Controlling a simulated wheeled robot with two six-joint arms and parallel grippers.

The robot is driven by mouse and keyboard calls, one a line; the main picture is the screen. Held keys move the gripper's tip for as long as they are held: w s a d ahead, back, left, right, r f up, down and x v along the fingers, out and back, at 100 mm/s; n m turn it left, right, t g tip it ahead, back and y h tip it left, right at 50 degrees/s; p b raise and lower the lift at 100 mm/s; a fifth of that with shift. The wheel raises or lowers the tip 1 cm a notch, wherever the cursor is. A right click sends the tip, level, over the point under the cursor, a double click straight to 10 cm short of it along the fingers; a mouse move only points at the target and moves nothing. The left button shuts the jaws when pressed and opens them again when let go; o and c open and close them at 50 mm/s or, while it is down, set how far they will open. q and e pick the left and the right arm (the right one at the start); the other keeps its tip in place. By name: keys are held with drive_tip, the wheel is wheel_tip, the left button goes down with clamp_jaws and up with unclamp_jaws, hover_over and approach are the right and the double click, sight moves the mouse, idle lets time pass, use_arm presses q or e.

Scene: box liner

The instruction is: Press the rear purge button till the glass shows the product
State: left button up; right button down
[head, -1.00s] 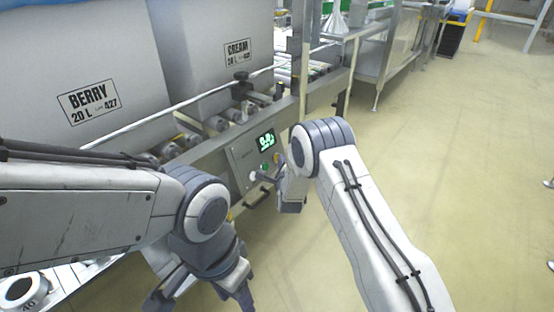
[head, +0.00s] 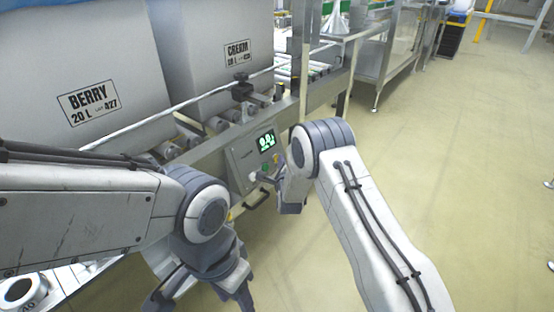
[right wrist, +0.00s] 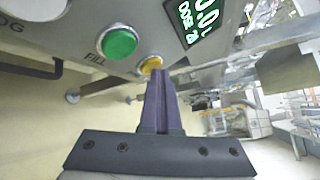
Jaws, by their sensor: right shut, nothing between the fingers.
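The control panel (head: 246,162) is on the conveyor's side frame, with a lit green display (head: 266,141). In the right wrist view it carries a yellow button (right wrist: 151,64), a green button (right wrist: 117,41) marked FILL and a pale button (right wrist: 35,8) whose label ends in "OG". The display (right wrist: 197,22) reads 0.0 and DOSE. My right gripper (right wrist: 159,76) is shut and empty, its tips at the yellow button's lower edge; contact is unclear. It also shows in the head view (head: 271,180). My left gripper (head: 200,296) is open and empty, low in front. No sight glass can be made out.
A large BERRY box (head: 75,70) and a CREAM box (head: 205,50) stand on the roller conveyor behind a pale rail (head: 150,120). A black handle (head: 257,199) sits below the panel.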

drive_tip(key=shift+s+d+r, duration=0.25)
drive_tip(key=shift+s+d, duration=0.25)
drive_tip(key=shift+p, duration=0.3)
drive_tip(key=shift+s+d+r+p, duration=0.45)
drive_tip(key=shift+s+d+p, duration=0.1)
drive_tip(key=shift+s+d, duration=0.3)
drive_tip(key=shift+s+d+r+p, duration=0.4)
drive_tip(key=shift+s+d+p, duration=0.1)
drive_tip(key=shift+s+d, duration=0.35)
drive_tip(key=shift+w, duration=0.1)
drive_tip(key=s+d+r+p, duration=0.6)
drive_tip(key=d+r+p, duration=0.1)
drive_tip(key=r, duration=0.3)
drive_tip(key=shift+s+d+p, duration=0.2)
drive_tip(key=shift+s+p, duration=0.2)
drive_tip(key=shift+p, duration=0.15)
